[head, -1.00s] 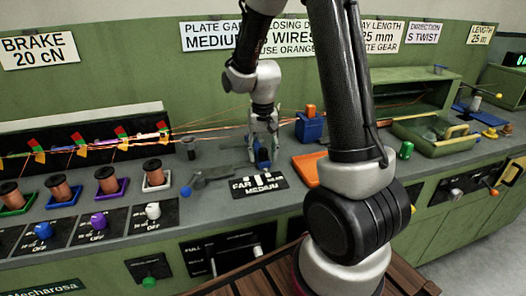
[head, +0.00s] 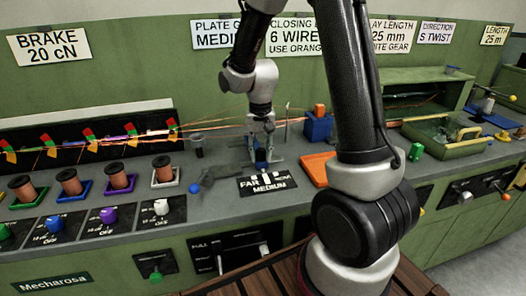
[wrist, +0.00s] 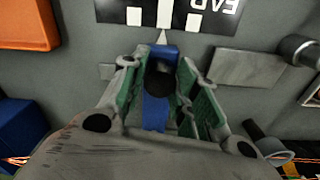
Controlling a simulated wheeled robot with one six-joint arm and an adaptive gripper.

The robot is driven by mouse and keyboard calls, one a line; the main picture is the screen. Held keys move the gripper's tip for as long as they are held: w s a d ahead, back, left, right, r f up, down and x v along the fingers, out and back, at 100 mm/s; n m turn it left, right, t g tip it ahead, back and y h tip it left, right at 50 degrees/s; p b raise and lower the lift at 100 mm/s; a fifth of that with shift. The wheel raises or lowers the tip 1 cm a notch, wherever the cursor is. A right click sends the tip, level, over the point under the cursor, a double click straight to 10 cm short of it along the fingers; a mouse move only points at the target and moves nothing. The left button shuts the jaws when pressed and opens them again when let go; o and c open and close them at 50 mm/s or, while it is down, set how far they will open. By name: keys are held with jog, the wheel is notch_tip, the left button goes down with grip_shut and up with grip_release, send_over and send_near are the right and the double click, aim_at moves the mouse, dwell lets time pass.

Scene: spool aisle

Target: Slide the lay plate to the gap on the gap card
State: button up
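The gap card (head: 267,185) is black with white marks, lying on the bench top; FAR and MEDIUM are readable. In the wrist view the card (wrist: 110,12) is upside down at the top. The lay plate's blue part (wrist: 155,112) stands between my fingers, with a pale pointer ahead of it in line with the card's middle marks. My gripper (head: 263,160) is down behind the card, its green-padded fingers on both sides of the blue part. Grey shows between the pads and lower blue part, so the fingers look open; contact near the tips is unclear.
An orange tray (head: 318,168) and a blue block-shaped holder (head: 318,128) stand to the right. Copper spools (head: 70,182) line the left. Wires cross behind my gripper. A wall sign (head: 213,34) partly reads PLATE and MEDI. Bench front below the card holds a lever panel.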

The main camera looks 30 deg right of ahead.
jog(key=o, duration=0.3)
notch_tip(320, 180, up, 12)
dwell(0.5)
dwell(0.3)
